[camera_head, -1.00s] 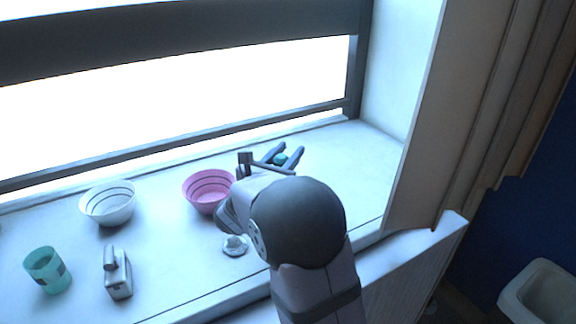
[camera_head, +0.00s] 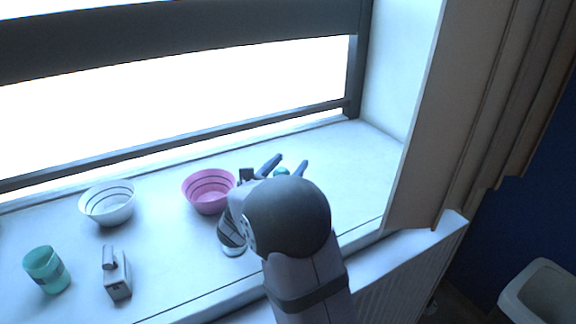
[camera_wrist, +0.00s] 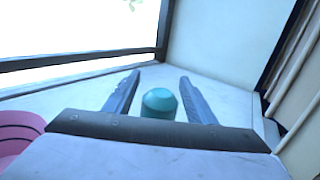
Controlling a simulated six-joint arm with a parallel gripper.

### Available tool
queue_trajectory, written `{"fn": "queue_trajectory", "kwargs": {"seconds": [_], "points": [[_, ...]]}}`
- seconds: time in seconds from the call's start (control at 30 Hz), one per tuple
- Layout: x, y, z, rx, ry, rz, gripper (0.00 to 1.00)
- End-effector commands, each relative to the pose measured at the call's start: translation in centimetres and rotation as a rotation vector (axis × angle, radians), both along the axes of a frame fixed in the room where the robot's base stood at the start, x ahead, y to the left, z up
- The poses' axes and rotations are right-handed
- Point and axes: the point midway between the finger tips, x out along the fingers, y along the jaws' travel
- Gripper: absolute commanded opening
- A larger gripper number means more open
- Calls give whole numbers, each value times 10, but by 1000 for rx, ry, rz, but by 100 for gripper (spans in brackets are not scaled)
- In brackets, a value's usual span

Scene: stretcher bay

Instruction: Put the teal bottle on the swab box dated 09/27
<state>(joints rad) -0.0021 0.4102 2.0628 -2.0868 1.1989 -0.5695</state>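The teal bottle (camera_wrist: 160,103) shows its rounded top between my fingers in the wrist view, with a gap on each side. Its lower part is hidden by my gripper body. In the head view only a small teal patch of it (camera_head: 282,171) shows between the fingers. My gripper (camera_head: 286,163) is open, with its fingers either side of the bottle, over the right part of the sill. No box with a readable date 09/27 shows in either view; my arm hides part of the sill.
A pink bowl (camera_head: 208,192) stands just left of my gripper; a white bowl (camera_head: 107,204) is farther left. A teal cup (camera_head: 47,270) and a grey object (camera_head: 117,274) stand front left. A striped object (camera_head: 231,237) is partly behind my arm. The sill's right end is clear.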

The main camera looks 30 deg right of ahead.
Motion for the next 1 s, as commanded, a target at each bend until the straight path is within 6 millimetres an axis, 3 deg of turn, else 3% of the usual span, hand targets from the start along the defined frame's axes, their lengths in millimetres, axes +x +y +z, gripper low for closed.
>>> {"fn": "queue_trajectory", "kwargs": {"seconds": [0.37,1.0], "points": [[0,0,6,0,0,0,51],[-58,82,3,1,-1,4,51]]}}
